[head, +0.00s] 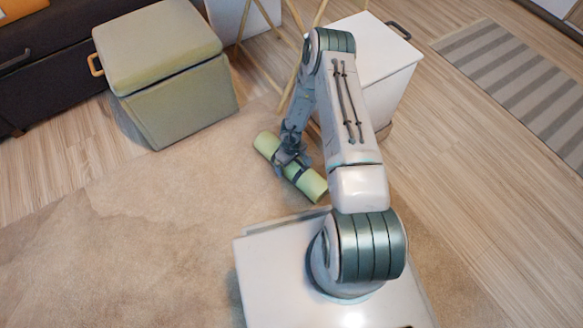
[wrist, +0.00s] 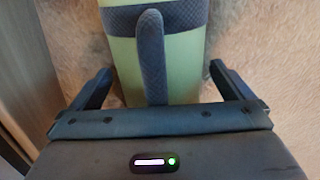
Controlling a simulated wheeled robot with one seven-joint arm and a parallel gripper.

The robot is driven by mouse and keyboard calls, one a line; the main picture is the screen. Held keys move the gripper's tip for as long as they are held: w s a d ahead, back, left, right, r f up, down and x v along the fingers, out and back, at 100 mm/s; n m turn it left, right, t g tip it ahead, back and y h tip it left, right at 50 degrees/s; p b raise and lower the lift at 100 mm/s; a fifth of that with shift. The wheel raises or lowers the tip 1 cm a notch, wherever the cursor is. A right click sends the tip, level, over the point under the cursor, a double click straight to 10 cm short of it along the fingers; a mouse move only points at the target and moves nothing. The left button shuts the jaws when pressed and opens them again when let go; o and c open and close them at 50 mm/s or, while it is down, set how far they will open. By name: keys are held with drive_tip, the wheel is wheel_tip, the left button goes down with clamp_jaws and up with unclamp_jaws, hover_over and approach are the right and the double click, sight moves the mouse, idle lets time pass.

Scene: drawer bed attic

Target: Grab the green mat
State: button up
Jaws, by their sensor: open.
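The green mat (head: 311,184) is rolled up and lies on the beige rug, held by dark straps with a dark carry strap along it. My gripper (head: 290,160) is over the middle of the roll in the head view and hides part of it. In the wrist view the mat (wrist: 185,60) runs up the picture between the fingers of my gripper (wrist: 165,85). The fingers are open, one on each side of the roll, with a gap showing on each side. The dark strap (wrist: 152,60) lies between them.
A green storage ottoman (head: 180,100) stands at the back left, before a dark sofa (head: 50,65). A white box-like cabinet (head: 375,50) stands behind my arm, beside wooden legs. A striped rug (head: 520,85) lies at right. The beige rug (head: 120,240) is clear at left.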

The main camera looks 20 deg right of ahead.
drive_tip(key=shift+r, duration=0.1)
drive_tip(key=c, duration=1.1)
drive_tip(key=shift+c, duration=0.2)
